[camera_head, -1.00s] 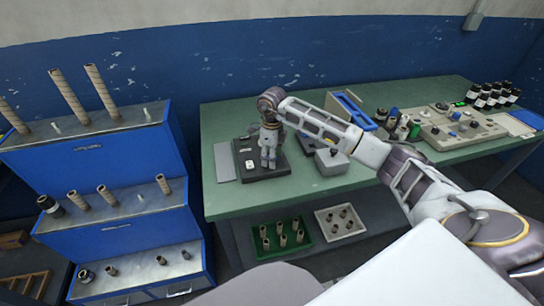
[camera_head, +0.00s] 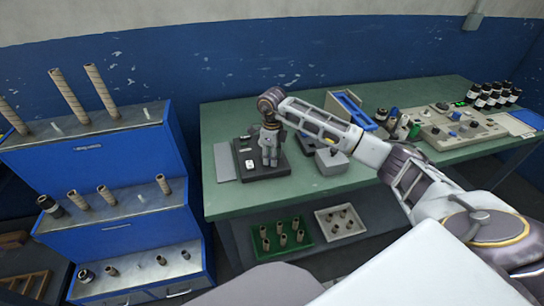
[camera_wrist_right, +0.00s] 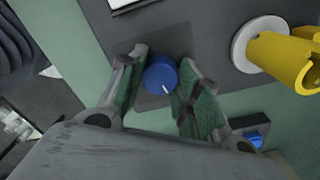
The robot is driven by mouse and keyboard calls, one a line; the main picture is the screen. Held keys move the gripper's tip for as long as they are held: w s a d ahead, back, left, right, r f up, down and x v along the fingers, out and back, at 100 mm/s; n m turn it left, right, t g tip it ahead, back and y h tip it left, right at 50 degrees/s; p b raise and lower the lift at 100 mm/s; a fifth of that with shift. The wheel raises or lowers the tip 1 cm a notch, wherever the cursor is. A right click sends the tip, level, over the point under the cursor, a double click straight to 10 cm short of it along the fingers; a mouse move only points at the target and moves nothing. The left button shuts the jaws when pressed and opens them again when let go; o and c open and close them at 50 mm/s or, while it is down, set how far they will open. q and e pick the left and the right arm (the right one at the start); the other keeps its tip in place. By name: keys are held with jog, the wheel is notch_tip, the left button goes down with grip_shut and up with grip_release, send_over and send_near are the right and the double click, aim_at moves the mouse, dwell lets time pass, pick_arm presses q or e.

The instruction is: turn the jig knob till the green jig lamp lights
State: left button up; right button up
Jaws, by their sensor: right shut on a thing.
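The blue jig knob (camera_wrist_right: 161,77), with a white pointer mark, sits on a dark grey plate in the right wrist view. My right gripper (camera_wrist_right: 162,84) has its green-padded fingers on both sides of the knob and is shut on it. In the head view my right gripper (camera_head: 268,160) points down over the dark jig base (camera_head: 262,173) on the green bench and hides the knob there. I cannot make out a lit green jig lamp in either view. My left gripper is not in view.
A yellow part (camera_wrist_right: 283,57) on a white disc stands right of the knob. A small dark box with a blue button (camera_wrist_right: 255,138) is at lower right. A grey box (camera_head: 331,162) stands right of the jig on the green bench (camera_head: 225,202). A blue rack (camera_head: 90,165) is at left.

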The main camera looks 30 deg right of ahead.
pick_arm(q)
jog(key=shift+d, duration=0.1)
pick_arm(e)
jog(key=shift+n, duration=0.4)
jog(key=shift+n+b, duration=0.55)
jog(key=shift+n, duration=0.65)
jog(key=shift+n+b, duration=0.55)
jog(key=shift+n, duration=1.65)
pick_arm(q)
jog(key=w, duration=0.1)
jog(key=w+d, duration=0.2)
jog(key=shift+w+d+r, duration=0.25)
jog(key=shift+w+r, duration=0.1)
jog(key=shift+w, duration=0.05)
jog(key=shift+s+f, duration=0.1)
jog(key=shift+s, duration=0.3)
pick_arm(e)
jog(key=o, duration=1.1)
jog(key=shift+c, duration=0.2)
jog(key=shift+r, duration=0.6)
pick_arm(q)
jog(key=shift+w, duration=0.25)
pick_arm(e)
notch_tip(320, 180, up, 11)
